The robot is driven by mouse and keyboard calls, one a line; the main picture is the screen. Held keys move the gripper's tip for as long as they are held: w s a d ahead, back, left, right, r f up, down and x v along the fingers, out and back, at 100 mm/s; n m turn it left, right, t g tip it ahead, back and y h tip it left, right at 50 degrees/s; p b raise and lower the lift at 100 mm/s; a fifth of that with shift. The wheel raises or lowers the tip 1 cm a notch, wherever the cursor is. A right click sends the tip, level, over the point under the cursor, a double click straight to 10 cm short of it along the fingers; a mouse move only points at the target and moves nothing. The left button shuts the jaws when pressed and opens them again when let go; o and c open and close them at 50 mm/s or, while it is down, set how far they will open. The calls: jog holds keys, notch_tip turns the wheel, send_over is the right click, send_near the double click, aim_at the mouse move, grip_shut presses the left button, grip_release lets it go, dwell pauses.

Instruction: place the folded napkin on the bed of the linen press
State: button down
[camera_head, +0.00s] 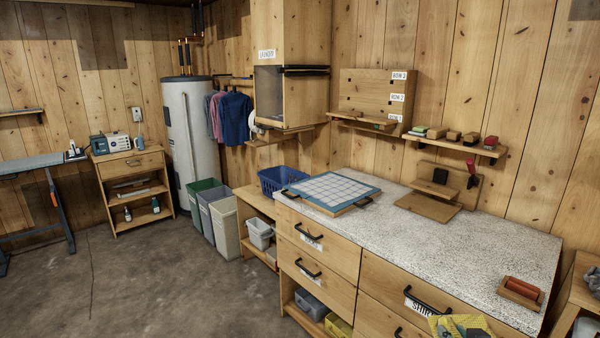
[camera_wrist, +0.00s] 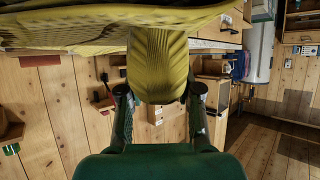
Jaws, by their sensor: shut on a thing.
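My gripper (camera_wrist: 160,92) is shut on the yellow folded napkin (camera_wrist: 158,55), whose ribbed fold sits between the two fingers in the wrist view. The rest of the cloth spreads across the top of that view. In the head view the yellow napkin (camera_head: 474,324) shows at the bottom edge, in front of the drawers and partly cut off. The linen press stands on the speckled counter against the wall, with a dark pad (camera_head: 440,176) and a red handle (camera_head: 472,168). Its flat wooden bed (camera_head: 430,206) is bare. The napkin is apart from the press.
The speckled counter (camera_head: 420,240) has clear room before the press. A blue-edged gridded board (camera_head: 332,189) lies at its left, and a tray with a red roll (camera_head: 522,289) at its right front. A shelf (camera_head: 455,144) with small blocks hangs above the press.

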jog(key=s+a+f, duration=0.2)
jog(key=a+f, duration=0.4)
jog(key=f, duration=0.4)
jog(key=s+a+f+n+y, duration=0.1)
jog(key=s+a+f, duration=0.2)
jog(key=a+f, duration=0.4)
jog(key=s+a+f, duration=0.2)
jog(key=a+f, duration=0.4)
jog(key=f, duration=0.8)
jog(key=shift+s+a+f+n+y, duration=0.15)
jog(key=shift+s+n+y, duration=0.05)
jog(key=shift+n+y, duration=0.1)
